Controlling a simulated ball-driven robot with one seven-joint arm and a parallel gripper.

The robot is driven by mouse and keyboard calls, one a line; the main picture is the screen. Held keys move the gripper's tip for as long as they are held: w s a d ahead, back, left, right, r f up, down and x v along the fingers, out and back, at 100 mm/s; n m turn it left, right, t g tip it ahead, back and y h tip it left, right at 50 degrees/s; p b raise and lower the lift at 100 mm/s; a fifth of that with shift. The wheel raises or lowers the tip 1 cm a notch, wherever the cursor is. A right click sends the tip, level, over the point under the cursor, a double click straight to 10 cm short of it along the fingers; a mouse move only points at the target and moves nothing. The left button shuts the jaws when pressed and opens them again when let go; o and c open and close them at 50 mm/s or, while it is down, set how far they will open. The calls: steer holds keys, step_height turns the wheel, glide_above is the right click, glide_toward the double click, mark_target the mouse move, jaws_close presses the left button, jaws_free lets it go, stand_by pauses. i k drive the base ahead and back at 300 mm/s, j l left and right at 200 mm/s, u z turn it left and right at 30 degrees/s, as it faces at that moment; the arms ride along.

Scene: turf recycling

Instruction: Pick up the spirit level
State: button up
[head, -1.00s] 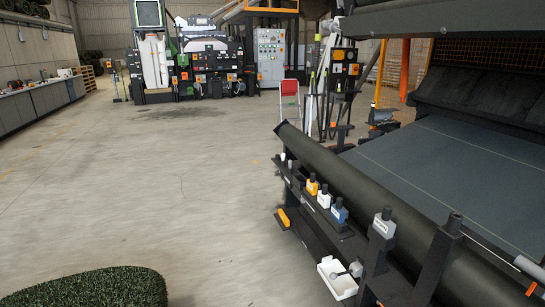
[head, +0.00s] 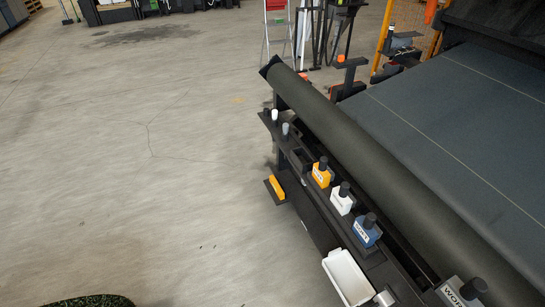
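I cannot make out a spirit level for certain. A small yellow bar (head: 277,187) lies low on a black ledge at the left side of the machine; it is too small to tell what it is. My gripper is not in view.
A dark roller (head: 365,165) runs along the machine beside a wide grey belt (head: 455,110). A narrow rail holds a yellow bottle (head: 321,172), a white bottle (head: 341,199) and a blue bottle (head: 367,231). A white tray (head: 347,277) hangs below. A red-topped stepladder (head: 277,25) stands behind. The concrete floor (head: 130,170) at left is clear.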

mark_target(279, 192)
steer(key=i+u, duration=0.1)
steer(key=i, duration=0.8)
steer(key=i+j+z, duration=0.1)
steer(key=i+j, duration=0.15)
steer(key=i+j+z, duration=0.1)
steer(key=i+j, duration=0.15)
steer(key=i+j+z, duration=0.15)
steer(key=j, duration=0.25)
steer(key=i+j+z, duration=0.1)
steer(key=i+j, duration=0.25)
steer(key=i+j+z, duration=0.1)
steer(key=j, duration=0.25)
steer(key=i+j+z, duration=0.1)
steer(key=i+j, duration=0.2)
steer(key=i+j+z, duration=0.15)
steer(key=j, duration=0.35)
